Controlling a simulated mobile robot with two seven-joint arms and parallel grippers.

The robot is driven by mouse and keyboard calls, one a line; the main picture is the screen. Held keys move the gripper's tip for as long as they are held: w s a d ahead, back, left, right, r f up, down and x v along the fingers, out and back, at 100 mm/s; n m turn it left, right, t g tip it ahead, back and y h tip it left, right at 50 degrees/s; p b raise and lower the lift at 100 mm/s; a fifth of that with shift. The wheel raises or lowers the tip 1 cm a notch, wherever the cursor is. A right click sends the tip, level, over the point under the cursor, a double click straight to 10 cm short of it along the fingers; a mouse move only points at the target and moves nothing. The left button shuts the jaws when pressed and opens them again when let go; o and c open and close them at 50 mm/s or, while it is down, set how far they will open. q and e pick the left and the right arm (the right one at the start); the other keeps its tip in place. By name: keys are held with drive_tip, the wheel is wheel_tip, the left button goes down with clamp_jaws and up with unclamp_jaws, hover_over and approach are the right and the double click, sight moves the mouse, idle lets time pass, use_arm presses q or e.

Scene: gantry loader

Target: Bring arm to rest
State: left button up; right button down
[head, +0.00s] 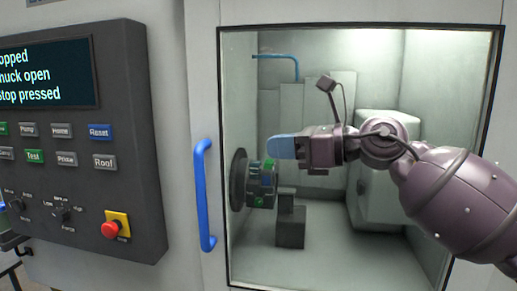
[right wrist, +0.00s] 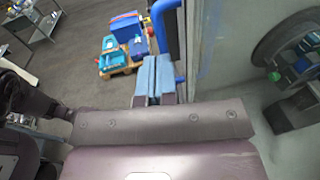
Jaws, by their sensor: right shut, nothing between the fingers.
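My right arm comes in from the right in the head view. Its gripper (head: 283,147) is in front of the machine's window, with its blue fingers pointing left. The fingers are shut together with nothing between them; they also show shut in the right wrist view (right wrist: 157,78). The fingertips appear near the blue door handle (head: 203,195) in the right wrist view, apart from it as far as I can tell. The chuck (head: 261,185) is inside the machine, below and left of the gripper in the head view. My left gripper is not in view.
A dark control panel (head: 134,178) with a screen, several buttons and a red stop button (head: 110,229) stands at the left. A grey block (head: 290,226) sits beside the chuck inside the machine.

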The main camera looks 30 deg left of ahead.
drive_tip(key=shift+w+d, duration=0.1)
drive_tip(key=shift+d, duration=0.2)
